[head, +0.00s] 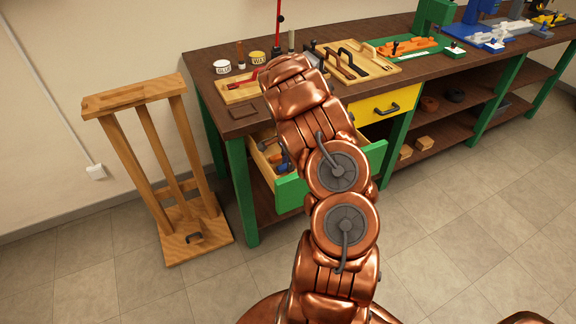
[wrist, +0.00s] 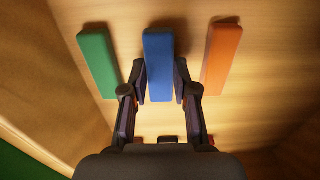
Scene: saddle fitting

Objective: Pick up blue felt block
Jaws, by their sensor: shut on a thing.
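The blue felt block (wrist: 159,62) is a long upright bar in the middle of the wrist view. My gripper (wrist: 160,80) has one finger on each side of its lower part and is shut on it. The wooden surface behind it is close; I cannot tell whether the block is lifted off it. In the head view my copper arm hides the gripper, and a small blue patch (head: 284,165) shows inside the open drawer with the green front (head: 290,194).
A green block (wrist: 98,62) lies left of the blue one and an orange block (wrist: 221,58) lies right, both apart from my fingers. The drawer's wooden wall (wrist: 40,125) is at left. A wooden stand (head: 170,160) stands left of the workbench.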

